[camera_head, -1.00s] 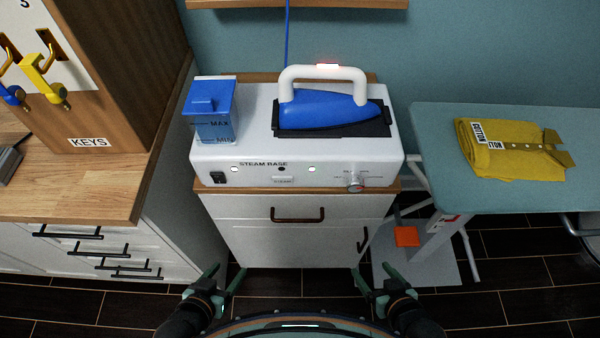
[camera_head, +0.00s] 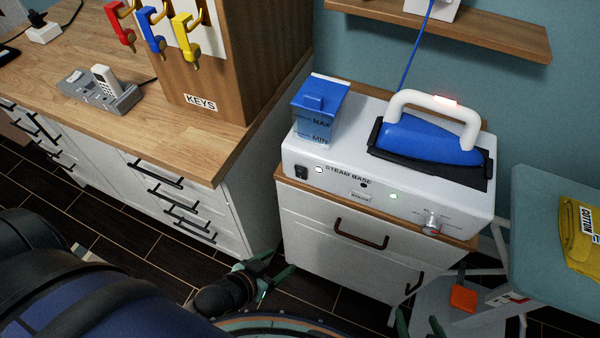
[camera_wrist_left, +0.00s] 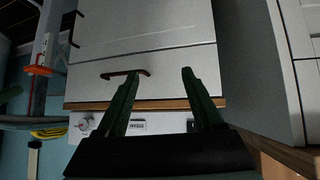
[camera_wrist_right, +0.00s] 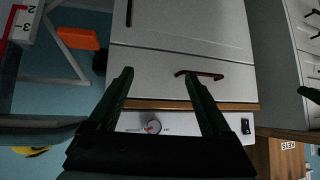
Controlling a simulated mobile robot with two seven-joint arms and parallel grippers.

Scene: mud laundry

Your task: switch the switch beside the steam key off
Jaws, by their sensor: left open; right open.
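The white steam base (camera_head: 300,152) stands on a white drawer cabinet. A black rocker switch (camera_head: 301,173) is at the left end of its front; it also shows in the right wrist view (camera_wrist_right: 246,126). A small pale key with unclear lettering (camera_head: 360,196) sits mid-front, beside a dark round spot (camera_head: 364,185). Two lights glow, one by the rocker (camera_head: 319,169), one right of the key (camera_head: 393,196). My left gripper (camera_head: 266,272) is open, low before the cabinet, apart from the base. My right gripper (camera_head: 420,322) is open and empty at the bottom edge, partly cut off.
A blue water tank (camera_head: 318,125) and an iron (camera_head: 425,140) sit on the base; a knob (camera_head: 431,226) is at its front right. A wooden counter (camera_head: 180,150) with hanging keys stands left. An ironing board (camera_head: 540,220) stands right. Cabinet handle (camera_head: 360,235) protrudes.

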